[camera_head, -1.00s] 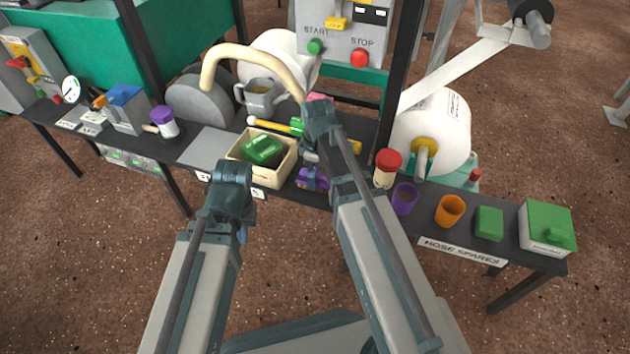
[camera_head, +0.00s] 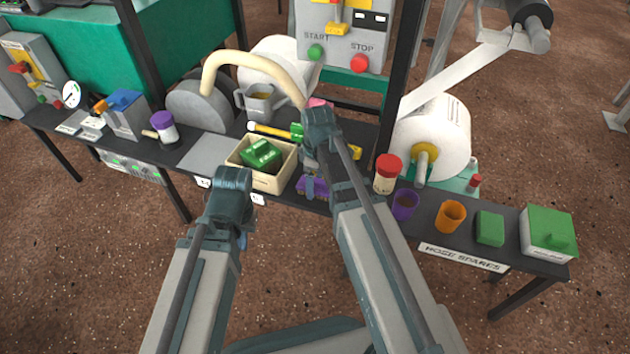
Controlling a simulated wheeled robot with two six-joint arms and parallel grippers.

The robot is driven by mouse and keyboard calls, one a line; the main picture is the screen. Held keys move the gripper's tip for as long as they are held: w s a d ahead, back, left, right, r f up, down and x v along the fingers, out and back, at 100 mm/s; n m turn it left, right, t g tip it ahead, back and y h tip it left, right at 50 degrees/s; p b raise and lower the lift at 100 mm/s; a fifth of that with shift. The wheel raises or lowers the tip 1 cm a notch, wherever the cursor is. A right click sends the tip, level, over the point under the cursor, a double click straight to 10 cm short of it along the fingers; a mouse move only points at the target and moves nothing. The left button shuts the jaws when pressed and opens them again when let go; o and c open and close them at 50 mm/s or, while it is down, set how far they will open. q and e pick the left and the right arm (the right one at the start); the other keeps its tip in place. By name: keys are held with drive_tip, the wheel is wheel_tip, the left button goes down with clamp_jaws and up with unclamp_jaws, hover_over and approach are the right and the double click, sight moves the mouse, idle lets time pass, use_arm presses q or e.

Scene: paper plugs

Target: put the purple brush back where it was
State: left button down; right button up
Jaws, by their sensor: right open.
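The purple brush (camera_head: 316,188) is on the dark table, just right of the cream bin, partly hidden by my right arm. My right gripper (camera_head: 309,184) is over the brush and points down at it. Its jaws are open, and the arm hides part of them; I cannot tell whether they touch the brush. My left gripper (camera_head: 242,238) hangs in front of the table's front edge, below the bin, away from the brush. Its fingers are mostly hidden behind its own wrist.
The cream bin (camera_head: 284,179) holds green pieces (camera_head: 262,154). A yellow-and-green tool (camera_head: 270,130) lies behind it. A red-capped jar (camera_head: 387,174), purple cup (camera_head: 404,204) and orange cup (camera_head: 450,215) stand to the right. A grey plate (camera_head: 206,152) lies bare left of the bin.

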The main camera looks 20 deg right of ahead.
sight(316, 179)
wheel_tip(316, 179, up, 12)
drive_tip(key=p, duration=1.2)
drive_tip(key=s+a+m+h, duration=0.1)
drive_tip(key=s+a+m, duration=0.6)
drive_tip(key=s+a, duration=0.3)
drive_tip(key=s, duration=0.4)
drive_tip(key=shift+s+r+h, duration=0.15)
drive_tip(key=shift+s+h, duration=0.1)
drive_tip(key=shift+h, duration=0.05)
wheel_tip(316, 179, up, 28)
drive_tip(key=p, duration=2.8)
drive_tip(key=shift+r, duration=0.15)
drive_tip(key=shift+a, duration=0.1)
